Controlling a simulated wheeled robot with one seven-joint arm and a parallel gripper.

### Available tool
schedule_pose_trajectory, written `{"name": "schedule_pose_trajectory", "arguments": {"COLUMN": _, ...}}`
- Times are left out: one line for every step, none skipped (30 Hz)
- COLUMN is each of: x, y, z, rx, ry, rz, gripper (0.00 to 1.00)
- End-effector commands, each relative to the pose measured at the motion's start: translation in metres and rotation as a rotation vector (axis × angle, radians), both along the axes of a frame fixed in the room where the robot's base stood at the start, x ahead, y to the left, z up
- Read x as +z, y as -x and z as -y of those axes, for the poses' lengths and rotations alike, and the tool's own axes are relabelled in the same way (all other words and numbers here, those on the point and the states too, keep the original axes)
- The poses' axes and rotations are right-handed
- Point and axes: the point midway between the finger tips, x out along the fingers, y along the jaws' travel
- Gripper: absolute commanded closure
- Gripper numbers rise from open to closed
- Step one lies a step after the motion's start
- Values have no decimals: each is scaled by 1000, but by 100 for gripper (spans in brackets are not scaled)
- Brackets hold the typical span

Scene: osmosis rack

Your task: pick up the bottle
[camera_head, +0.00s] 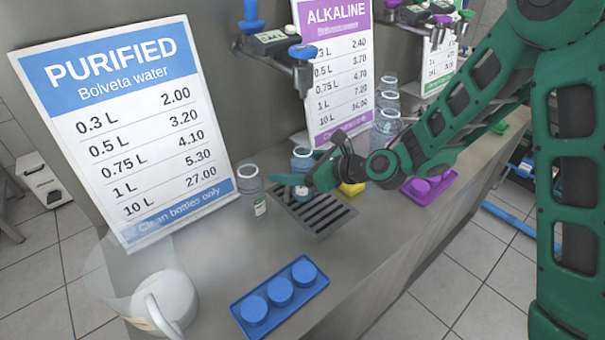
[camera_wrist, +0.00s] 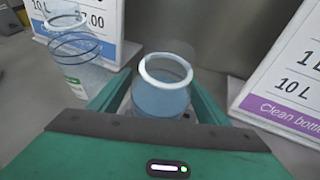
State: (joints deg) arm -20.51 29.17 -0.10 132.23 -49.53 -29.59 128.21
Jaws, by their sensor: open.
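A clear bluish bottle (camera_head: 301,161) stands upright on the drain grate, partly hidden by my gripper in the head view. In the wrist view this bottle (camera_wrist: 161,88) sits between the two green fingers, its open neck towards the camera. My gripper (camera_head: 296,180) is at the bottle, with its fingers on either side and open. The lower part of the bottle is hidden behind the gripper body in the wrist view. Whether the fingers touch it I cannot tell. A second clear bottle with a green label (camera_head: 253,190) stands to the left, also in the wrist view (camera_wrist: 75,50).
A blue tray of caps (camera_head: 279,297) and a white jug (camera_head: 165,300) stand at the counter's front. More bottles (camera_head: 386,125), a yellow object (camera_head: 351,189) and a purple tray (camera_head: 428,186) are to the right. Price signs (camera_head: 130,125) stand behind; taps (camera_head: 285,50) hang above.

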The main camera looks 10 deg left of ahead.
Motion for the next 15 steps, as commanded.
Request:
{"name": "schedule_pose_trajectory", "arguments": {"x": 0, "y": 0, "z": 0, "rx": -1, "ry": 0, "rz": 0, "gripper": 30}}
{"name": "schedule_pose_trajectory", "arguments": {"x": 0, "y": 0, "z": 0, "rx": -1, "ry": 0, "rz": 0, "gripper": 30}}
{"name": "schedule_pose_trajectory", "arguments": {"x": 0, "y": 0, "z": 1, "rx": -1, "ry": 0, "rz": 0, "gripper": 30}}
{"name": "schedule_pose_trajectory", "arguments": {"x": 0, "y": 0, "z": 1, "rx": -1, "ry": 0, "rz": 0, "gripper": 33}}
{"name": "schedule_pose_trajectory", "arguments": {"x": 0, "y": 0, "z": 1, "rx": -1, "ry": 0, "rz": 0, "gripper": 40}}
{"name": "schedule_pose_trajectory", "arguments": {"x": 0, "y": 0, "z": 1, "rx": -1, "ry": 0, "rz": 0, "gripper": 49}}
{"name": "schedule_pose_trajectory", "arguments": {"x": 0, "y": 0, "z": 1, "rx": -1, "ry": 0, "rz": 0, "gripper": 57}}
{"name": "schedule_pose_trajectory", "arguments": {"x": 0, "y": 0, "z": 1, "rx": -1, "ry": 0, "rz": 0, "gripper": 64}}
{"name": "schedule_pose_trajectory", "arguments": {"x": 0, "y": 0, "z": 1, "rx": -1, "ry": 0, "rz": 0, "gripper": 73}}
{"name": "schedule_pose_trajectory", "arguments": {"x": 0, "y": 0, "z": 1, "rx": -1, "ry": 0, "rz": 0, "gripper": 80}}
{"name": "schedule_pose_trajectory", "arguments": {"x": 0, "y": 0, "z": 1, "rx": -1, "ry": 0, "rz": 0, "gripper": 84}}
{"name": "schedule_pose_trajectory", "arguments": {"x": 1, "y": 0, "z": 1, "rx": -1, "ry": -1, "rz": 1, "gripper": 89}}
{"name": "schedule_pose_trajectory", "arguments": {"x": 1, "y": 0, "z": 1, "rx": -1, "ry": -1, "rz": 1, "gripper": 89}}
{"name": "schedule_pose_trajectory", "arguments": {"x": 1, "y": 0, "z": 1, "rx": -1, "ry": -1, "rz": 1, "gripper": 89}}
{"name": "schedule_pose_trajectory", "arguments": {"x": 1, "y": 0, "z": 1, "rx": -1, "ry": -1, "rz": 1, "gripper": 89}}
